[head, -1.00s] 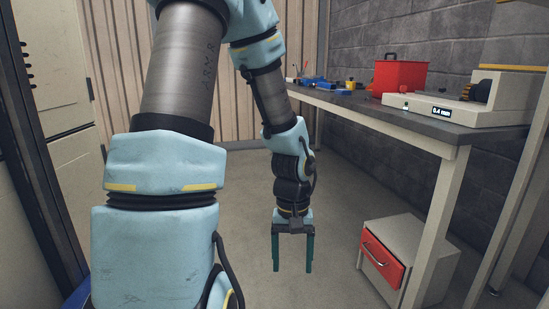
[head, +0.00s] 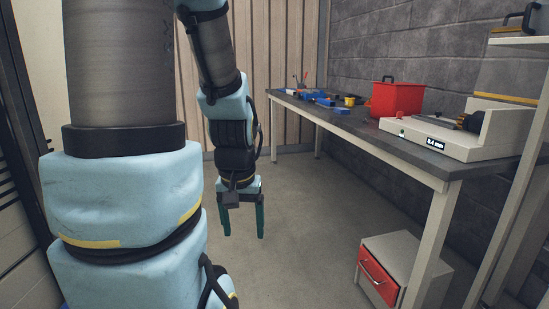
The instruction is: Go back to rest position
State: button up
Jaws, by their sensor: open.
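My gripper (head: 242,224) hangs at the end of my arm, left of the middle of the head view. Its two dark green fingers point down and stand apart, with nothing between them. It is over bare floor, to the left of the workbench and apart from it. My arm fills much of the left of the view and hides part of the room behind it.
A workbench (head: 355,126) runs along the right wall. It carries a red box (head: 396,100), a white device with a small display (head: 440,138) and small blue items (head: 318,97). A drawer cabinet (head: 408,262) with a red front stands below. The middle floor (head: 310,210) is clear.

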notch_tip(320, 180, up, 14)
jog(key=p, duration=1.1)
jog(key=shift+f, duration=0.2)
